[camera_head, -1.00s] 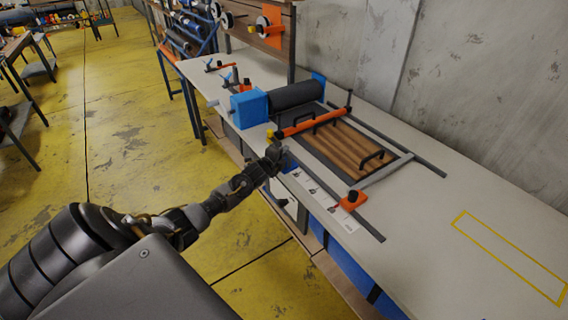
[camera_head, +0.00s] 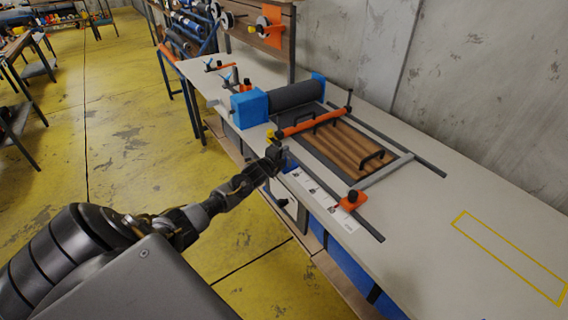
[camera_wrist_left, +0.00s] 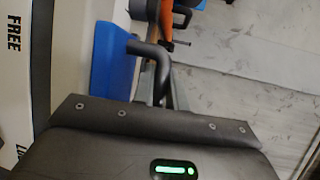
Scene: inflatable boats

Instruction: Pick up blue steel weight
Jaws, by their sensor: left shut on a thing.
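The blue steel weight (camera_head: 291,161) is a small blue block at the front edge of the workbench, mostly hidden behind my left gripper (camera_head: 277,156). In the left wrist view it shows as a blue block (camera_wrist_left: 112,62) with a black bar handle (camera_wrist_left: 152,58) on its side. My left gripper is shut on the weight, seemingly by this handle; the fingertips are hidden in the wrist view. I cannot tell whether the weight is clear of the bench top. My right gripper is in neither view.
A wooden panel with black handles (camera_head: 350,146) lies in a rail frame on the workbench (camera_head: 420,205), behind the weight. A dark roller (camera_head: 296,95) with blue ends stands beyond it. A yellow outlined rectangle (camera_head: 510,256) marks clear bench at right.

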